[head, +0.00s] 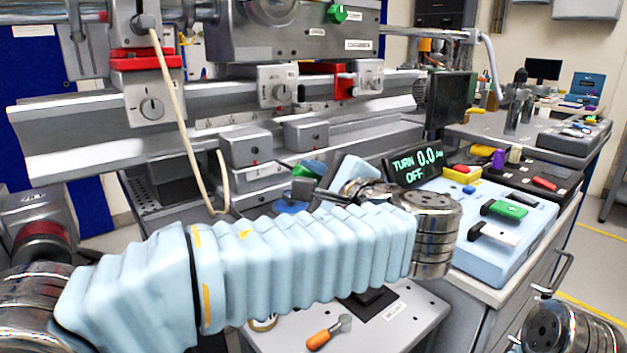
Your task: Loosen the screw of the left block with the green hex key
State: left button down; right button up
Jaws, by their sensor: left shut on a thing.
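The left block (245,146) is a grey block with a small red mark, on the lower ledge below the rail, left of a similar block (305,135). My left arm reaches across the front and folds back at the wrist. My left gripper (318,190) is near the right block's lower front, right of and apart from the left block. It is shut, and a green piece (313,168) shows beside its fingers, seemingly the green hex key's handle. The key's tip and the screw socket cannot be made out. My right gripper is out of view.
A display (415,162) reads TURN 0.0 OFF. A pale blue tray (530,240) at the right carries a green and a white piece with dark ends. A pale cable (178,110) hangs in front of the rail. An orange-handled tool (328,332) lies on the lower cart.

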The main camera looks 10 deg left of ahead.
aim_at(288, 167)
pick_arm(q)
jog(key=shift+a+r+x, duration=0.1)
jog(key=shift+x, duration=1.35)
jog(key=shift+a+r+x, duration=0.1)
jog(key=shift+a+x, duration=0.05)
jog(key=shift+x, duration=1.3)
jog(key=shift+s+r, duration=0.1)
jog(key=shift+r, duration=0.05)
jog(key=m+p, duration=0.2)
jog(key=p, duration=0.3)
jog(key=shift+a+r+m, duration=0.1)
jog(key=shift+r+m, duration=0.05)
jog(key=shift+m, duration=0.25)
jog(key=shift+m+g+p, duration=0.3)
jog(key=shift+m+p, duration=0.1)
jog(key=shift+p, duration=0.2)
jog(key=shift+f, duration=0.35)
